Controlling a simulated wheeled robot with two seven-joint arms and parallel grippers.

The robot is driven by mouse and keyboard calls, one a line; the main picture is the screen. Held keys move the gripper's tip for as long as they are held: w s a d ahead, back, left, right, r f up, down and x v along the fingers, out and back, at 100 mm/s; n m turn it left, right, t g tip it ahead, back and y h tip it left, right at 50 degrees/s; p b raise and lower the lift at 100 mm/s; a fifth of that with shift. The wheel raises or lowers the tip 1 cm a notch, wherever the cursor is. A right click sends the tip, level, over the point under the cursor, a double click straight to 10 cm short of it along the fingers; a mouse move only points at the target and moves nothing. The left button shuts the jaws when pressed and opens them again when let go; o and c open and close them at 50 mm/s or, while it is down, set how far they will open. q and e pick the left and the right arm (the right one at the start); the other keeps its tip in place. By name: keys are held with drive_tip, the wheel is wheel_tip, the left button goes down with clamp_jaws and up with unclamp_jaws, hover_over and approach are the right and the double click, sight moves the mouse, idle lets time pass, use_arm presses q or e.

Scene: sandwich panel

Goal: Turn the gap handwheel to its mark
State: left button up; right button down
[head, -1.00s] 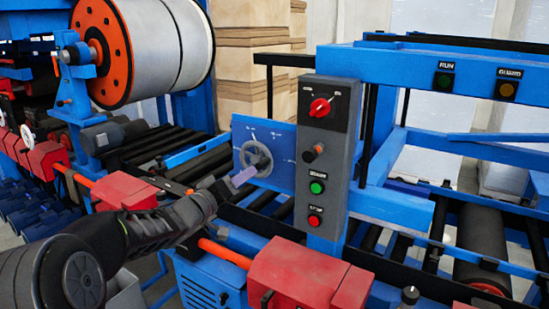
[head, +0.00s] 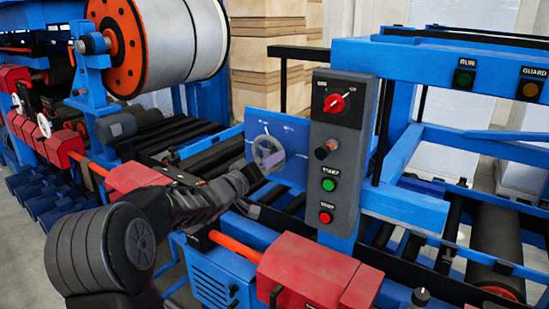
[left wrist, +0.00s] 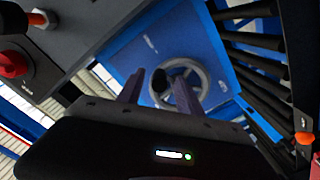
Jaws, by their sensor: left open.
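The gap handwheel (head: 268,152) is a grey spoked wheel on a blue plate (head: 293,137) with small white marks around it. In the left wrist view the handwheel (left wrist: 201,88) lies just beyond the fingertips, with a dark knob on its left side. My left gripper (head: 258,175) reaches up to the wheel's lower edge in the head view. In the left wrist view its two fingers (left wrist: 158,88) are apart, with the knob showing between them. I cannot tell whether they touch the wheel. Which mark is the target is too small to read. My right gripper is not in view.
A grey control box (head: 342,150) with a red selector, a black knob, a green button and a red button stands right of the wheel. Black rollers (head: 190,150) run behind.

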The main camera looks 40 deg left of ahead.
use_arm(q)
drive_tip(key=shift+w, duration=1.1)
clamp_jaws()
